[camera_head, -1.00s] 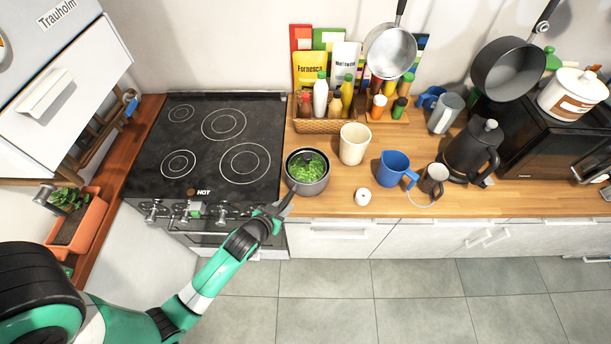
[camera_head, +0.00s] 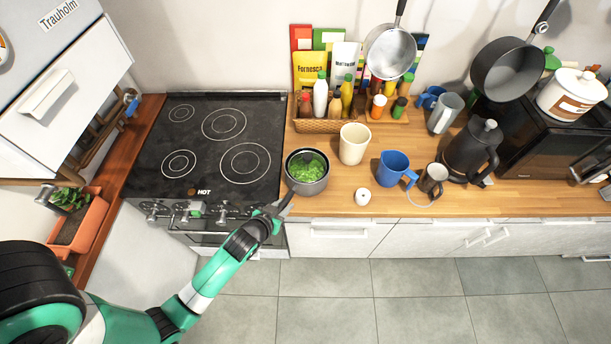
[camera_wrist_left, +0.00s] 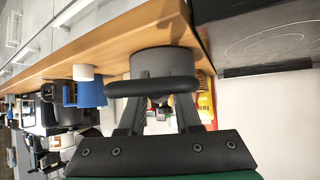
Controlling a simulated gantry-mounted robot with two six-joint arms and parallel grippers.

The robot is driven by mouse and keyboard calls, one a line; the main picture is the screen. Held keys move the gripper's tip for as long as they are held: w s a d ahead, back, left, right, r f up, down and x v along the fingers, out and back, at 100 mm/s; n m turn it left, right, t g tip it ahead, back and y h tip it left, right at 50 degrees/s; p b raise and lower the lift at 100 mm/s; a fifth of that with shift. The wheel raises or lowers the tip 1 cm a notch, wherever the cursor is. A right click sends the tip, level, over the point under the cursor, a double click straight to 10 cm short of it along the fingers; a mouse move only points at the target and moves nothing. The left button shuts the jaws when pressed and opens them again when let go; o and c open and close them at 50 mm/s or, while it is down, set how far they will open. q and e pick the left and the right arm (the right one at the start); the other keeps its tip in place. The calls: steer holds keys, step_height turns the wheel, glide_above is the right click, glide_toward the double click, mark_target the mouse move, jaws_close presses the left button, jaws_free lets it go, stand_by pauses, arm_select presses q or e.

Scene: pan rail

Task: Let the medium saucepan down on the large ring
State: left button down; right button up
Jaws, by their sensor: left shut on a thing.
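The medium saucepan (camera_head: 307,184) is grey, with chopped green food in it. It is over the wooden counter, just right of the hob; I cannot tell whether its base touches the wood. My left gripper (camera_head: 276,211) is shut on its dark handle, which points toward the front left. In the left wrist view the pan (camera_wrist_left: 163,62) is ahead of the gripper (camera_wrist_left: 158,108), with the handle between the fingers. The front right ring (camera_head: 245,163) looks the largest on the black hob (camera_head: 205,143); it is bare. My right gripper is out of view.
A cream cup (camera_head: 354,143) stands close behind the pan to the right. A small white object (camera_head: 363,196), a blue mug (camera_head: 393,168) and a kettle (camera_head: 472,150) are farther right. A spice basket (camera_head: 325,125) is behind. The hob's other rings are empty.

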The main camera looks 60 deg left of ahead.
arm_select(q)
steer(key=shift+w+r+p, duration=0.1)
steer(key=shift+r+p, duration=0.2)
steer(key=shift+r, duration=0.15)
stand_by(0.5)
steer(key=shift+r+p, duration=0.5)
stand_by(0.6)
steer(key=shift+t+y, duration=0.4)
steer(key=shift+t, duration=0.1)
steer(key=shift+r, duration=0.15)
steer(key=shift+r+p, duration=1.15)
steer(key=shift+p, duration=0.05)
steer(key=shift+f, duration=0.15)
steer(key=shift+f+b, duration=0.75)
steer(key=shift+f, duration=0.1)
